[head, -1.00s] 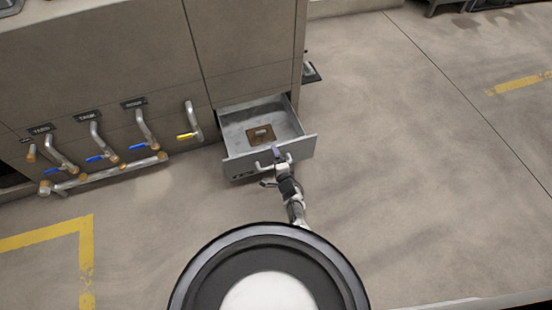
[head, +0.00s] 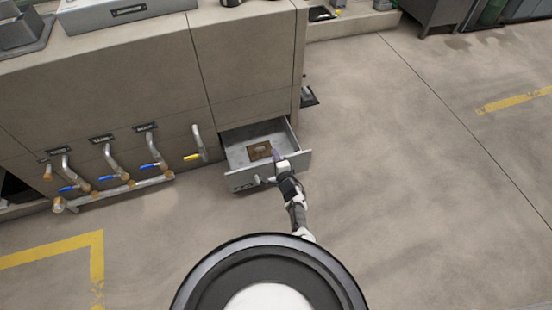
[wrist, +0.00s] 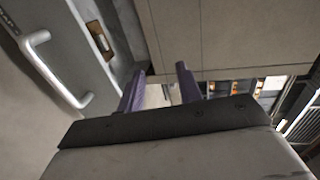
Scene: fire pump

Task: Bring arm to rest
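My gripper (head: 277,158) is at the front edge of an open grey drawer (head: 235,152), at the end of my arm reaching forward from the base. In the wrist view its two purple fingers (wrist: 160,88) stand apart with nothing between them. The drawer's silver handle (wrist: 57,68) is to the left of the fingers in the wrist view, apart from them. A brown piece with a pale top (head: 259,150) lies inside the drawer; it also shows in the wrist view (wrist: 100,40).
The drawer juts from a beige cabinet (head: 110,80). Pipes with blue levers (head: 105,178) and one yellow lever (head: 192,157) stick out to its left. A grey case (head: 120,14) is on the cabinet top. The floor (head: 400,180) to the right is clear.

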